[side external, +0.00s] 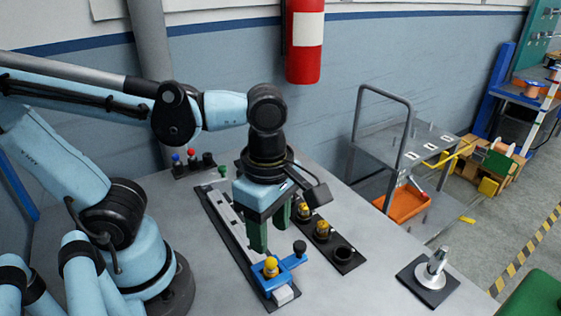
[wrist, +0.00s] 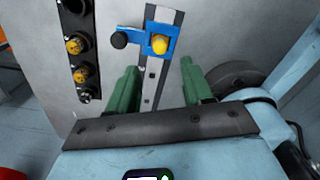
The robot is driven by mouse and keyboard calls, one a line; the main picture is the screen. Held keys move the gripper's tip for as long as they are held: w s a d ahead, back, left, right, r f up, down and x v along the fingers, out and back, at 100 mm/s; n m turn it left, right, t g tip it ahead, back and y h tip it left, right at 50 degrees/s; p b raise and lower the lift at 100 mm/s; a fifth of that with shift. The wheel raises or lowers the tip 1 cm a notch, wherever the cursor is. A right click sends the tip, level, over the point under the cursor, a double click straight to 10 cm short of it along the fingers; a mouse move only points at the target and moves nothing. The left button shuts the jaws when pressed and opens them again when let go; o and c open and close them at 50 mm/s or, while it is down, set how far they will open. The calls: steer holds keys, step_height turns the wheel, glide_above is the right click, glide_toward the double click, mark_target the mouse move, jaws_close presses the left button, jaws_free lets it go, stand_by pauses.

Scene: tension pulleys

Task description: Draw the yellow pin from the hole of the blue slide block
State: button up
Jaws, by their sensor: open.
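The blue slide block (side external: 289,264) sits on the rail at its near end, with a black knob on its side. The yellow pin (side external: 270,267) stands in the block. In the wrist view the blue block (wrist: 153,30) is at the top centre and the yellow pin (wrist: 160,45) shows in it. My gripper (side external: 279,228) has green fingers and is above the rail, behind the block and apart from it. In the wrist view my gripper (wrist: 160,73) is open and empty, its two green fingers astride the rail and short of the pin.
A black strip (side external: 322,237) with yellow-topped pieces and an empty socket lies right of the rail (side external: 227,220). A metal piece on a black plate (side external: 429,284) stands at the right. Small coloured knobs (side external: 192,162) are at the back left. Bare table lies between strip and plate.

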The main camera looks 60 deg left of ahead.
mark_target(271, 259)
steer(key=shift+f, duration=4.05)
jaws_close()
